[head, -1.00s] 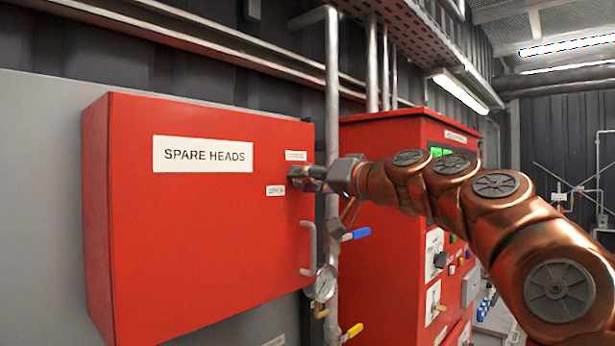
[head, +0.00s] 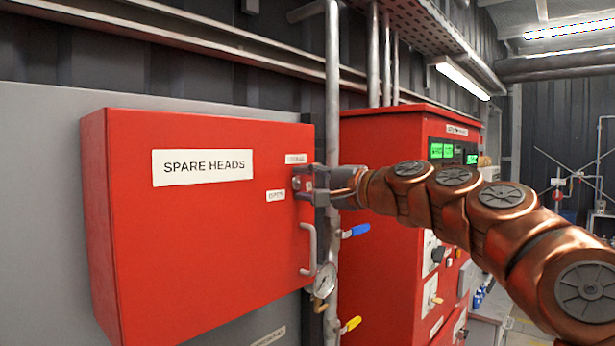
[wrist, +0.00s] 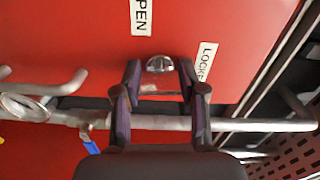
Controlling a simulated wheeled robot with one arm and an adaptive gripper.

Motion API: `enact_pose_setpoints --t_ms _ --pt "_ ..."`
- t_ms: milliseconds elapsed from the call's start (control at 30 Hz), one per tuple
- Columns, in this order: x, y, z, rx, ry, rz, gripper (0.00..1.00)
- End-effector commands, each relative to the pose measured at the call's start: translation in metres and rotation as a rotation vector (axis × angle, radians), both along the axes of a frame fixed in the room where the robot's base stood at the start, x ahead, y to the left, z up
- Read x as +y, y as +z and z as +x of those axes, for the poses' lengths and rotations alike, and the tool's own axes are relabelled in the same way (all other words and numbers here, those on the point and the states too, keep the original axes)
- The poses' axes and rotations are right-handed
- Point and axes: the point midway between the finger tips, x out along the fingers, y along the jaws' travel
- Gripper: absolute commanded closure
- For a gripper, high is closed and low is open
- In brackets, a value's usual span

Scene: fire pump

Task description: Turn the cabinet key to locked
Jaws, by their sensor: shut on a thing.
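The red cabinet (head: 210,250) marked SPARE HEADS is closed, with its key lock (head: 296,182) near the door's upper right edge. In the wrist view the silver lock (wrist: 159,64) shows between my fingertips. My gripper (head: 304,183) is at the lock, one finger above the other, shut on the key; the key itself is mostly hidden and its angle is hard to read. The OPEN label (wrist: 141,15) is at the top of the wrist view, and the partly covered LOCKED label (wrist: 206,62) is beside the right finger.
The door handle (head: 309,248) is just below the lock. A vertical grey pipe (head: 332,90) with a gauge (head: 326,279) and a blue-lever valve (head: 356,231) runs close to the gripper. A red control panel (head: 385,150) stands behind the arm.

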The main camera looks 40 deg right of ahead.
Motion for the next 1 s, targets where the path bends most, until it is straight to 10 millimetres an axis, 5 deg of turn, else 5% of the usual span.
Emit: enact_pose_setpoints --t_ms 833,867,1000 --pt "-0.0008 0.0003 -0.0001 0.028 -0.002 0.125 0.94" --pt "-0.0008 0.0003 -0.0001 0.028 -0.002 0.125 0.56" --pt "-0.0007 0.0003 0.0 0.028 -0.002 0.125 0.41"
